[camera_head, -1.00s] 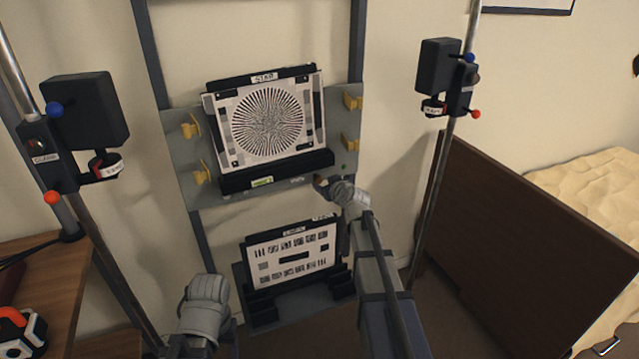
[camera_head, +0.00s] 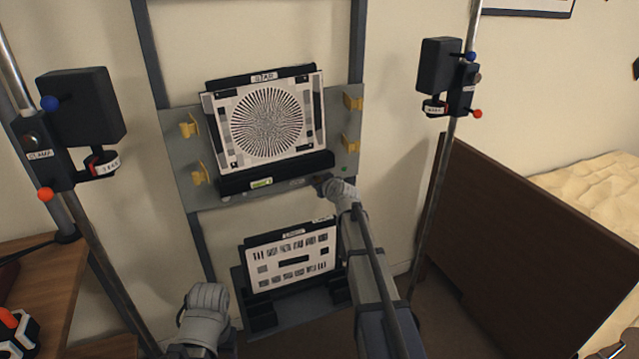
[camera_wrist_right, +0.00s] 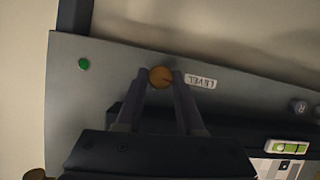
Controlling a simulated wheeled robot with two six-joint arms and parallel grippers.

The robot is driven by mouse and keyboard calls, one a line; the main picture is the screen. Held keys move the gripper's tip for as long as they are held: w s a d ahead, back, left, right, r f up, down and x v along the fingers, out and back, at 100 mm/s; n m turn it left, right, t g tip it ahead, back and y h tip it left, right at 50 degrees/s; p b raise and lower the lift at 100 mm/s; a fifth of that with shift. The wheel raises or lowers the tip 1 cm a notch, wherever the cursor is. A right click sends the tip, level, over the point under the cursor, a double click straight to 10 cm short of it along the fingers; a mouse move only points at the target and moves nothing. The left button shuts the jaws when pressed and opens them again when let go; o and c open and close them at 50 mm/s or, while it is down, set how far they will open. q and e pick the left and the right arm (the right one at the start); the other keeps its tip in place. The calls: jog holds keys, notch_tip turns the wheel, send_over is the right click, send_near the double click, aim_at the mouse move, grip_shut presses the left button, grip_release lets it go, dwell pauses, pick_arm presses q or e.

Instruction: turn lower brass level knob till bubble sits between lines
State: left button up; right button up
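The brass level knob (camera_wrist_right: 160,77) is on the grey plate (camera_wrist_right: 110,85) beside an upside-down LEVEL label (camera_wrist_right: 200,80) in the right wrist view. My right gripper (camera_wrist_right: 160,75) has one finger on each side of it, close against its edges. In the head view my right gripper (camera_head: 323,184) is at the plate's lower edge and hides the knob. The yellow-green level vial (camera_wrist_right: 288,146) shows dark lines; the bubble's place is too small to tell. The vial also shows in the head view (camera_head: 262,183). Of my left arm only a grey wrist part shows.
A star chart (camera_head: 265,122) stands on the plate, with yellow clips (camera_head: 352,102) at the sides. A second chart (camera_head: 292,259) stands on a lower shelf. Lamp poles (camera_head: 446,150) stand left and right. A dark brown panel (camera_head: 500,250) is at right.

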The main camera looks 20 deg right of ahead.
grip_shut()
dwell(0.3)
jog(key=m+y+b, duration=0.2)
jog(key=m, duration=0.1)
jog(key=m+t+y+b, duration=0.1)
jog(key=m+y+b, duration=0.1)
jog(key=m, duration=0.2)
jog(key=m+y+b, duration=0.2)
jog(key=m+y, duration=0.1)
jog(key=m, duration=0.1)
jog(key=shift+d+f+t+b, duration=0.3)
jog(key=shift+d+f, duration=0.1)
jog(key=shift+m, duration=0.4)
dwell(0.5)
